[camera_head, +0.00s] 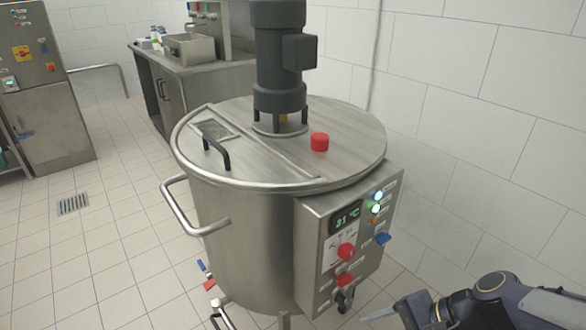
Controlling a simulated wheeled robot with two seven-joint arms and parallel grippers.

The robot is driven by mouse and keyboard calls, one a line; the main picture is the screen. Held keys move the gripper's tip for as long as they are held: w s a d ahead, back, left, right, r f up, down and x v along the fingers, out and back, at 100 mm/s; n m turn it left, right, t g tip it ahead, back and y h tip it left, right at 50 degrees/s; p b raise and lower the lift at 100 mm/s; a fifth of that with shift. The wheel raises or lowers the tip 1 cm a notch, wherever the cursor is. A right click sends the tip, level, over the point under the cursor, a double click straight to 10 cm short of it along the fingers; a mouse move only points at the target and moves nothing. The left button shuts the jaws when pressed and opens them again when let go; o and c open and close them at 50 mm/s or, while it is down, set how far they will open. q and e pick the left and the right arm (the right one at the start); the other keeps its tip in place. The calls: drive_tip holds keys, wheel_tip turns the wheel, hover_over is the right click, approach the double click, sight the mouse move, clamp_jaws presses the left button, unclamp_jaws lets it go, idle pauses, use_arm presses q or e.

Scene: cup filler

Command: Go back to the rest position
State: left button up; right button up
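A large steel mixing tank (250,235) stands in the middle of the view, with a dark motor (279,60) upright on its lid (255,150). The lid lies shut, with a black handle (217,152) and a red knob (319,142) on it. A control box (345,240) on the tank's right front carries a lit temperature display, several lights and red and blue knobs. My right gripper (400,313) is at the bottom edge, right of and below the control box, apart from it. Its fingers are partly cut off, and I see nothing clearly held. My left gripper is not in view.
A steel counter (180,70) with a sink stands behind at the left. A steel cabinet (45,100) is at the far left. A floor drain (73,204) lies in the open tiled floor at left. A white tiled wall (490,130) bounds the right side.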

drive_tip(key=s+d+r+n+t+h, duration=0.4)
drive_tip(key=s+n+h, duration=0.15)
drive_tip(key=n, duration=0.35)
wheel_tip(320, 180, up, 17)
drive_tip(key=s+n+p, duration=0.1)
drive_tip(key=p, duration=1.6)
drive_tip(key=shift+d+y, duration=0.2)
drive_tip(key=shift+y, duration=0.15)
